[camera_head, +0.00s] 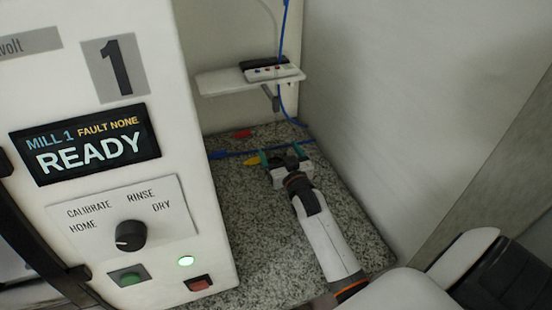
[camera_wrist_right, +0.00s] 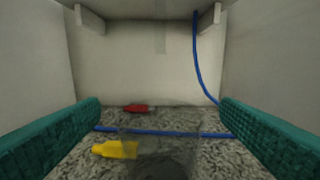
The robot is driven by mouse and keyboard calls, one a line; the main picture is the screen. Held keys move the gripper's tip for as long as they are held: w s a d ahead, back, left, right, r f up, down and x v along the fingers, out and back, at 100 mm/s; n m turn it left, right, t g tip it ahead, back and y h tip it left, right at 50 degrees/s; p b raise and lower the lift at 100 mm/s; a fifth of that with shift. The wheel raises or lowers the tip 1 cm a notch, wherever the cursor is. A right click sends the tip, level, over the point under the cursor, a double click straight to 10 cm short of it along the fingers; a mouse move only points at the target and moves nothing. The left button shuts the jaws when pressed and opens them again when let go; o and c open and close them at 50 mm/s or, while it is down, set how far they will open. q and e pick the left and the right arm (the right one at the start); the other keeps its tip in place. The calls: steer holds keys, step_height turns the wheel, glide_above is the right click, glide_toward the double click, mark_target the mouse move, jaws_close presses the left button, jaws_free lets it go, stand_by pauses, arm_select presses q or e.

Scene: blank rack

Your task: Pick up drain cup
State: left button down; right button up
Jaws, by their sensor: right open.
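A clear, see-through cup, which looks like the drain cup (camera_wrist_right: 165,150), stands on the speckled counter in the right wrist view, low in the middle. Its lower part is cut off by the picture edge. My right gripper (camera_head: 282,156) is open, and its two teal fingers (camera_wrist_right: 160,112) stand wide on either side of the cup in the wrist view. I see no contact between fingers and cup. In the head view I cannot make the cup out; my gripper probably hides it. My left gripper is not in view.
A yellow object (camera_wrist_right: 115,150) lies left of the cup and a red one (camera_wrist_right: 136,109) lies behind. A blue cable (camera_wrist_right: 150,132) crosses the counter. A wall shelf (camera_head: 225,84) holds a small device (camera_head: 270,69). The mill panel (camera_head: 115,215) stands left; a plain wall is right.

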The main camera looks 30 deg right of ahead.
mark_target(272, 141)
steer(key=x, duration=0.5)
steer(key=shift+w+f, duration=0.1)
steer(key=shift+f, duration=0.25)
steer(key=c, duration=1.2)
steer(key=shift+o, duration=0.2)
steer(key=shift+r, duration=0.1)
